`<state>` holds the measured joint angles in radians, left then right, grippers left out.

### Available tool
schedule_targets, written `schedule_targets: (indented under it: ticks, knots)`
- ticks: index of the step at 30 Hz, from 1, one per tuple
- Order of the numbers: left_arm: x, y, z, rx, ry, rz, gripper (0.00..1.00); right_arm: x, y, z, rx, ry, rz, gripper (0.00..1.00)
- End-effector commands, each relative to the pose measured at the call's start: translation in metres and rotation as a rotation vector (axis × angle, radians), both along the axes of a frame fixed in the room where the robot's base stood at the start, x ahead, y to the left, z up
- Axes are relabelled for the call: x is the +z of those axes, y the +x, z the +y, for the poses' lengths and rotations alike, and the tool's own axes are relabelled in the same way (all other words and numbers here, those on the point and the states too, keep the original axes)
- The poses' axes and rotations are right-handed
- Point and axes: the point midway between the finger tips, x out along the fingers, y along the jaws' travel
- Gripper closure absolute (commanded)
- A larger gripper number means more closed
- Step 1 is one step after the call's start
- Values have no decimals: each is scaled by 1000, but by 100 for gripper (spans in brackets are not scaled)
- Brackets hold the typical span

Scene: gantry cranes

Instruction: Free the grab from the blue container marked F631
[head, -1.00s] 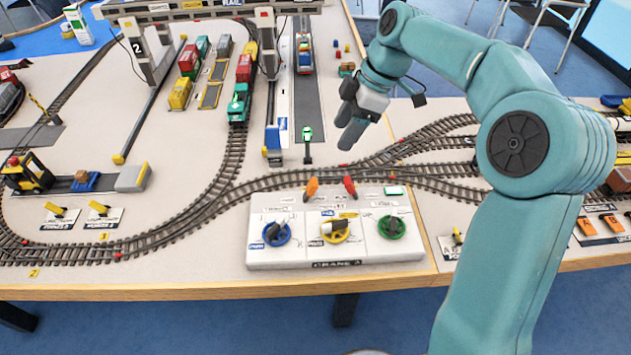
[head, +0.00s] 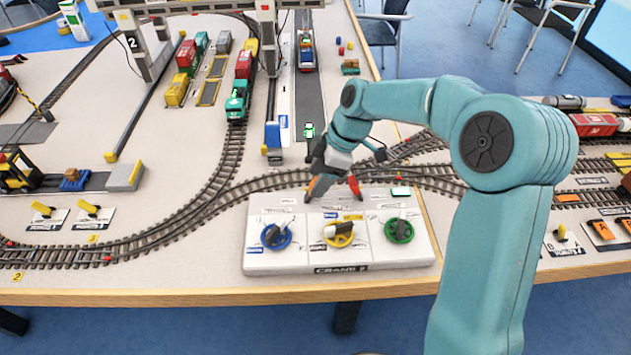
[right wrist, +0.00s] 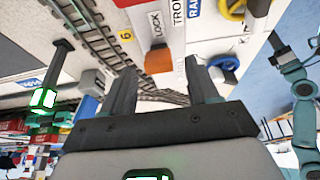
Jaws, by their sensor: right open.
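The white crane panel (head: 340,262) has a blue wheel (head: 275,236), a yellow wheel (head: 338,234) and a green wheel (head: 399,231). An orange lever (head: 311,188) and a red lever (head: 354,187) stand at its back edge. My right gripper (head: 319,176) is low over the back of the panel at the orange lever. In the right wrist view its fingers (right wrist: 160,72) are open, with the orange lever (right wrist: 158,60), labelled LOCK, ahead between them. I cannot make out the grab or any mark F631. My left gripper is out of view.
The gantry crane (head: 150,62) stands over tracks and coloured wagons at the back left. A small post with a green light (head: 309,131) stands behind the panel, near my right gripper. Curved track (head: 225,193) runs left and behind the panel.

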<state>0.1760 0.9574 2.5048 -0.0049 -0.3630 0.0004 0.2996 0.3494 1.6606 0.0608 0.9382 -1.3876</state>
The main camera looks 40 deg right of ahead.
Motion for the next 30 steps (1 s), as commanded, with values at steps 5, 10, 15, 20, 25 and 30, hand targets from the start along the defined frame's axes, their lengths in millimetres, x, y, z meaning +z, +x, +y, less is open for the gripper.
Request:
schedule_targets:
  ticks: [5,10,15,20,25,30]
  knots:
    - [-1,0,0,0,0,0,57,-17,5,5,0,0,0,40]
    - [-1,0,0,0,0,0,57,-20,7,6,-1,0,-2,40]
    - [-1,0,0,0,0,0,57,-20,7,5,-1,0,-2,44]
    - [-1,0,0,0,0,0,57,-20,6,5,0,0,-1,96]
    - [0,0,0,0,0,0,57,-20,6,6,0,-2,0,100]
    - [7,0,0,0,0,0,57,-17,8,8,1,-28,18,100]
